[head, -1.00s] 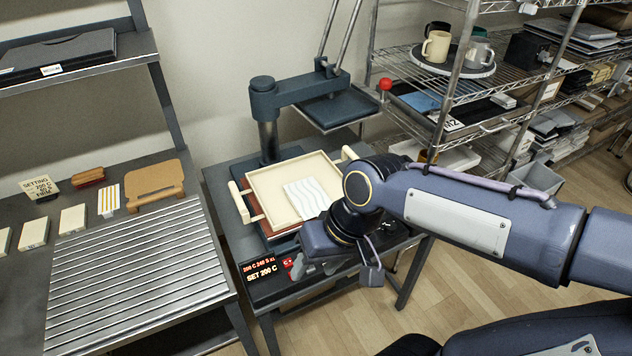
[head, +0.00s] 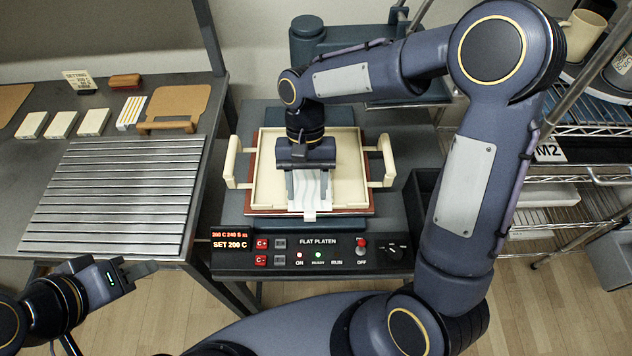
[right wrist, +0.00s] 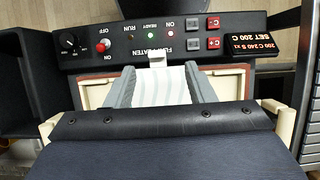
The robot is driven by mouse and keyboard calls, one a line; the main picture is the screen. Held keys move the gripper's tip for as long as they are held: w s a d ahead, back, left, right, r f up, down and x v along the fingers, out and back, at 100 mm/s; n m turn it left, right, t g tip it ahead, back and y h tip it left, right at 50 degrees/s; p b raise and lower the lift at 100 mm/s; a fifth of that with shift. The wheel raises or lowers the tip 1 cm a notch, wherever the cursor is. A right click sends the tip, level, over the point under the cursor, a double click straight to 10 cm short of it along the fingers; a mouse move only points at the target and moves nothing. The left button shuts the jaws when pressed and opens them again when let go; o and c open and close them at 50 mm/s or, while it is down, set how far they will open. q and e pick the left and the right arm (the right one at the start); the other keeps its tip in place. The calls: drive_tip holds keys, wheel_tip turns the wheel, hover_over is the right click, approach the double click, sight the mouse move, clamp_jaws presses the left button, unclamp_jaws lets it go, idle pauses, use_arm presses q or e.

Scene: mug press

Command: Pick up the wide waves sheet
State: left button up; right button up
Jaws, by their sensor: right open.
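The wide waves sheet (head: 309,201) is white with pale wavy stripes and lies in the cream tray (head: 265,180) on the press. Its small tab sticks out toward the front panel. My right gripper (head: 309,188) points down over the tray. In the right wrist view its two grey fingers (right wrist: 159,74) stand apart, one on each side of the sheet (right wrist: 160,84). No grip on the sheet shows, and the gripper body hides its rear part. My left gripper (head: 112,276) is at the lower left, away from the tray; its jaw gap is unclear.
The press control panel (head: 320,255) is just in front of the tray. Tray handles stick out on both sides. A slatted metal rack (head: 120,190) and several small blocks are on the left bench. A wire shelf (head: 560,200) stands at the right.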

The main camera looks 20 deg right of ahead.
sight(310, 214)
drive_tip(key=x, duration=0.6)
drive_tip(key=shift+d, duration=0.25)
drive_tip(key=c, duration=1.1)
